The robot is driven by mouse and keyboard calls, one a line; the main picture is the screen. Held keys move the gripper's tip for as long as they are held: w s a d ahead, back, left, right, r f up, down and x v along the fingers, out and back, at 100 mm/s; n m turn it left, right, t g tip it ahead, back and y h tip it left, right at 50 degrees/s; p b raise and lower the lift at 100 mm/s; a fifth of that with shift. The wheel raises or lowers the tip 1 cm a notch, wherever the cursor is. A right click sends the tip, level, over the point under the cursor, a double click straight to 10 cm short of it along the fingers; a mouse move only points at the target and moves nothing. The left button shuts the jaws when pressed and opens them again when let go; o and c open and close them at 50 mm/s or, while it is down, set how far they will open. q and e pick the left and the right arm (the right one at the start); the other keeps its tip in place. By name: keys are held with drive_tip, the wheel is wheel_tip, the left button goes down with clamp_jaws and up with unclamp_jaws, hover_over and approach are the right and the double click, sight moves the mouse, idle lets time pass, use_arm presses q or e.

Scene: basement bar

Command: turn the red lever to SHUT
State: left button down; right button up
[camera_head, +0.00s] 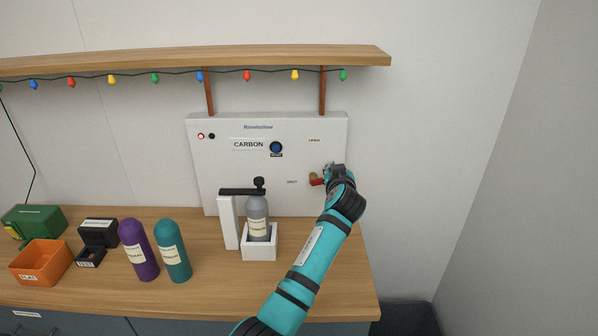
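The red lever (317,182) is on the right part of a white wall panel (215,180), beside a small brass fitting. A label that looks like OPEN is above it, and one that looks like SHUT is to its left.
A grey bottle (258,217) stands in a white holder (259,252) under a black clamp arm. Purple (138,250) and teal (173,251) bottles stand left on the wooden counter (210,290), beside an orange bin (41,263). A shelf (200,60) with lights overhangs the panel.

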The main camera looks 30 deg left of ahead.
use_arm(q)
drive_tip(key=shift+w+d+f+m+b, duration=0.15)
drive_tip(key=shift+f+m+b, duration=0.1)
drive_tip(key=shift+f+m, duration=0.1)
drive_tip(key=shift+w+d+f+m+b, duration=0.1)
drive_tip(key=shift+d+f+m+b, duration=0.05)
drive_tip(key=shift+f+m+b, duration=0.15)
idle(0.4)
